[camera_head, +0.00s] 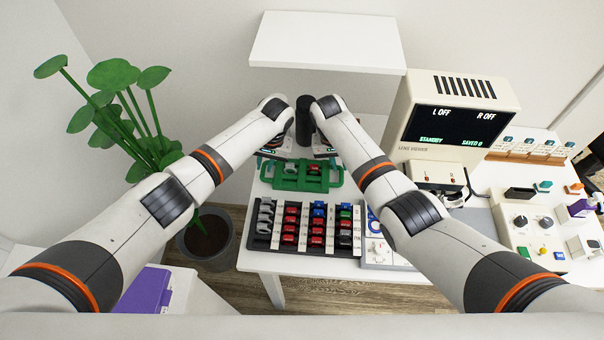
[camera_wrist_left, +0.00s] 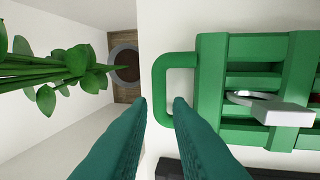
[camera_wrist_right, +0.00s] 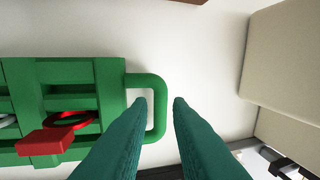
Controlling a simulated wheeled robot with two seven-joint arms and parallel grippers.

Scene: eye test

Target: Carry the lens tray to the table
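The green lens tray (camera_head: 302,187) is at the back of the white table (camera_head: 262,262), behind a black lens rack. It holds a white-tabbed lens (camera_wrist_left: 283,113) and a red-tabbed lens (camera_wrist_right: 45,142). My left gripper (camera_wrist_left: 161,100) is open, its fingertips on either side of the tray's left handle bar (camera_wrist_left: 158,85). My right gripper (camera_wrist_right: 159,100) is open, its fingertips on either side of the right handle bar (camera_wrist_right: 160,88). Small gaps seem to show beside both bars. In the head view my wrists partly hide the fingers and the tray's far side.
The black rack (camera_head: 250,240) holds rows of coloured lenses close in front of the tray. The lens viewer (camera_head: 400,140) stands to the right, reading L OFF and R OFF. A white shelf (camera_head: 325,50) is on the wall above. A potted plant (camera_head: 210,262) stands left of the table.

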